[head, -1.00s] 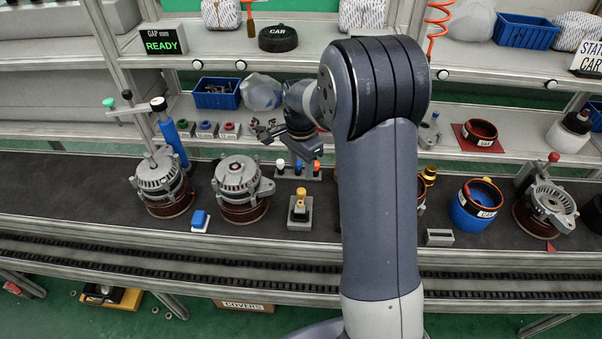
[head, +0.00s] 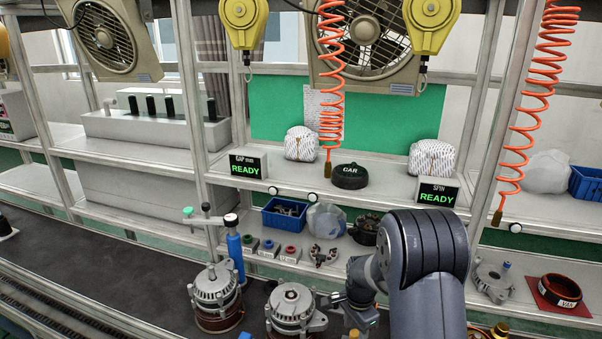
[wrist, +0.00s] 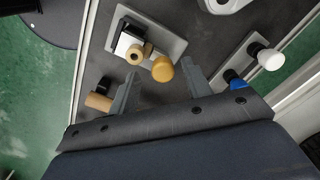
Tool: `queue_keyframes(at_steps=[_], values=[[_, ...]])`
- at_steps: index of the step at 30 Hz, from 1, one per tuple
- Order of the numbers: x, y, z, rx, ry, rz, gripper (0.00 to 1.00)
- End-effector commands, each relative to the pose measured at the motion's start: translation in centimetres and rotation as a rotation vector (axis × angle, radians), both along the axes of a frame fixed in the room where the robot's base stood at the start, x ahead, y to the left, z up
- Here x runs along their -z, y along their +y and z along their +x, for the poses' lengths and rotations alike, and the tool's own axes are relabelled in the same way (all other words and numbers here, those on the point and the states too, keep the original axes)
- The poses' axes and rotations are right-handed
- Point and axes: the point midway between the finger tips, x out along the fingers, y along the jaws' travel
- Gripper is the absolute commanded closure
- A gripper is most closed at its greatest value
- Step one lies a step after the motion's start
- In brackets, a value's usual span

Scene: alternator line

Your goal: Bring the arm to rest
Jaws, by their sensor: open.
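My arm stands at the lower right of the head view, bent over, with its wrist low above the dark bench. My gripper (wrist: 157,88) is open in the wrist view, its two grey fingers apart with nothing held between them. Beyond the fingertips is a grey block (wrist: 172,45) carrying a yellow-orange knob (wrist: 162,69) and a tan peg. The knob appears apart from the fingers. In the head view the gripper is small and partly hidden by my wrist, near the right side of an alternator.
Two alternators (head: 214,296) (head: 291,305) stand on the bench left of my arm. A blue post (head: 236,258) rises behind them. Orange coiled hoses (head: 331,85) (head: 523,130) hang above.

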Motion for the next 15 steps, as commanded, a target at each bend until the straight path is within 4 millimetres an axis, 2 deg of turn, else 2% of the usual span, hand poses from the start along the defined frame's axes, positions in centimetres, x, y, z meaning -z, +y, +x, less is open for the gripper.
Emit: queue_keyframes(at_steps=[3, 9, 15], values=[[1.6, 0.0, -0.1, 0.0, 0.003, 0.0, 0.53], [1.2, -0.6, 1.6, 0.001, 0.0, 0.0, 0.53], [1.4, -0.7, 2.0, 0.0, 0.0, 0.0, 0.53]])
